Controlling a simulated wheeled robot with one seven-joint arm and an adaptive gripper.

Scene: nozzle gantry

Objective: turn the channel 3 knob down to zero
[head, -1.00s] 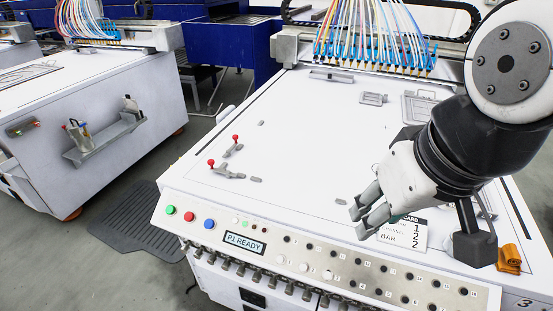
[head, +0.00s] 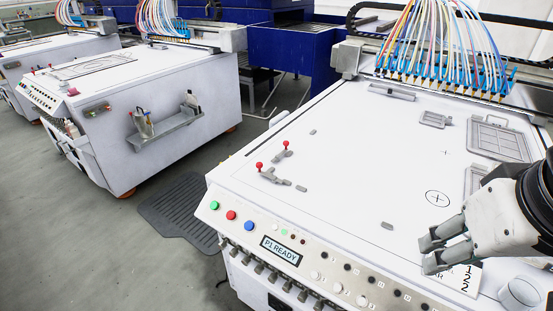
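The front control panel (head: 330,281) of the white machine has a row of small pale round knobs, with darker round fittings above. Three pale knobs show at the right of the display, and the rightmost clear one (head: 362,301) seems to be channel 3, though its label is too small to read. The panel's right part is cut off by the frame. My gripper (head: 431,252) hangs over the white bed at the right, behind and above the panel and apart from the knobs. Its two fingers point left with a gap between them, holding nothing.
A printed card (head: 462,278) lies under my gripper, partly hidden. A display (head: 280,251) reads P1 READY, beside green, red and blue buttons. Red-tipped clamps (head: 273,172) stand on the bed. Coloured hoses (head: 437,45) run at the back. The bed's middle is clear.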

